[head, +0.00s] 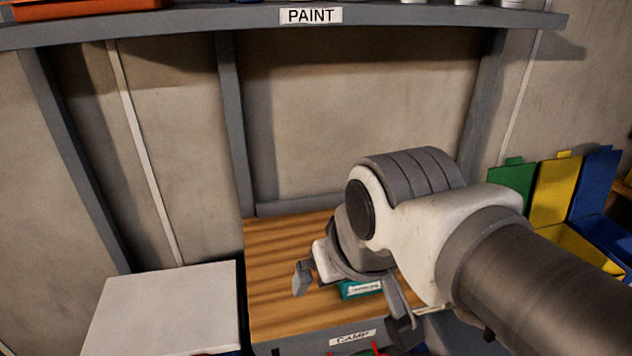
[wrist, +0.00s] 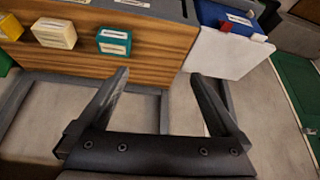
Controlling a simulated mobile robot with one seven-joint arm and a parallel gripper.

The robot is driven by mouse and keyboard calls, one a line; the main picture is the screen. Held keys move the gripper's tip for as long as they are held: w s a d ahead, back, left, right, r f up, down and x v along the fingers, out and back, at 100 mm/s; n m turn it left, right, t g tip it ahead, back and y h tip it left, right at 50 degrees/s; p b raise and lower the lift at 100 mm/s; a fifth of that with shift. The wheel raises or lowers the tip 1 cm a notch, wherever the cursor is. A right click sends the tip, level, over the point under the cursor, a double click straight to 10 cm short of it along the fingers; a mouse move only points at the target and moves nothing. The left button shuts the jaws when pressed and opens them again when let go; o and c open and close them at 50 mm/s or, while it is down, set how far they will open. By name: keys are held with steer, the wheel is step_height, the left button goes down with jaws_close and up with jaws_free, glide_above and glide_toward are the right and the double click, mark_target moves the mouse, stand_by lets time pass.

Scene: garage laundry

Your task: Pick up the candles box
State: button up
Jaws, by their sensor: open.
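A teal box (head: 362,289) with a white label lies on the striped wooden shelf top. It also shows in the wrist view (wrist: 114,41), near the shelf edge, with a cream box (wrist: 54,33) beside it on the left. The labels are too small to read, so I cannot tell for sure which is the candles box. My gripper (head: 352,304) is open and empty; in the head view it is in front of the teal box and partly hides it. In the wrist view the open fingers (wrist: 160,76) are apart from both boxes, which lie up and left of them.
The wooden top (head: 290,255) carries a CAMP label on its front edge. A white surface (head: 165,305) stands to its left. A grey PAINT shelf (head: 400,16) runs overhead. Green, yellow and blue bins (head: 556,190) stand right. The wooden top's left part is clear.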

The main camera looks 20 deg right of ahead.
steer(key=w+d+f+n+g+h+p, duration=0.1)
steer(key=w+d+f+n+g+h, duration=0.1)
steer(key=w+d+f+n+h, duration=0.2)
steer(key=w+d+f+n+g+h+p, duration=0.1)
steer(key=w+d+f+n+g+h, duration=0.2)
steer(key=w+d+f+n, duration=0.3)
steer(key=w+d+f+n+g+h+p, duration=0.1)
steer(key=w+d+f+n+g+h, duration=0.1)
steer(key=w+d+f+n+h, duration=0.3)
steer(key=shift+w+d+f+p, duration=0.1)
steer(key=shift+d+f, duration=0.1)
steer(key=shift+d, duration=0.4)
steer(key=shift+w+d+f+p, duration=0.1)
steer(key=shift+d+f, duration=0.1)
steer(key=shift+d, duration=0.4)
steer(key=shift+w+d+f+p, duration=0.1)
steer(key=shift+d+f, duration=0.1)
steer(key=shift+d, duration=0.4)
steer(key=shift+w+d+f+n+h, duration=0.2)
steer(key=shift+w+d+n+h, duration=0.15)
steer(key=shift+n+h, duration=0.4)
steer(key=x, duration=1.2)
steer(key=shift+f, duration=0.2)
steer(key=x, duration=0.5)
steer(key=shift+d+f, duration=0.1)
steer(key=shift+f, duration=0.1)
steer(key=c, duration=1.3)
